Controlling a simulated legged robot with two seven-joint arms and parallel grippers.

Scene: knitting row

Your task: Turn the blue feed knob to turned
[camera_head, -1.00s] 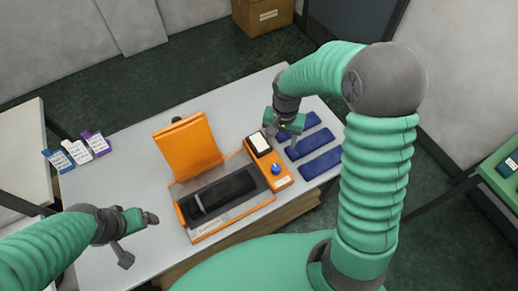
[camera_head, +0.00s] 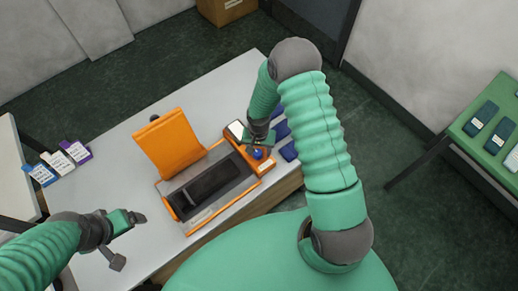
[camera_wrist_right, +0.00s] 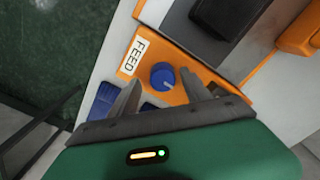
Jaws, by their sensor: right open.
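The blue feed knob (camera_wrist_right: 162,75) sits on an orange panel (camera_wrist_right: 150,40) beside a white label reading FEED (camera_wrist_right: 132,56). In the head view the knob (camera_head: 257,154) is on the right side of the orange machine (camera_head: 170,145). In the wrist view my right gripper (camera_wrist_right: 165,95) is open, with one finger on each side of the knob; I cannot tell whether they touch it. In the head view my right gripper (camera_head: 257,146) is over the panel, close to the knob. My left gripper (camera_head: 130,238) is over the table's left front, apart from the machine; its fingers look spread.
Blue pads (camera_head: 288,151) lie right of the panel, partly hidden by my right arm. The machine's orange lid (camera_head: 168,143) stands raised.

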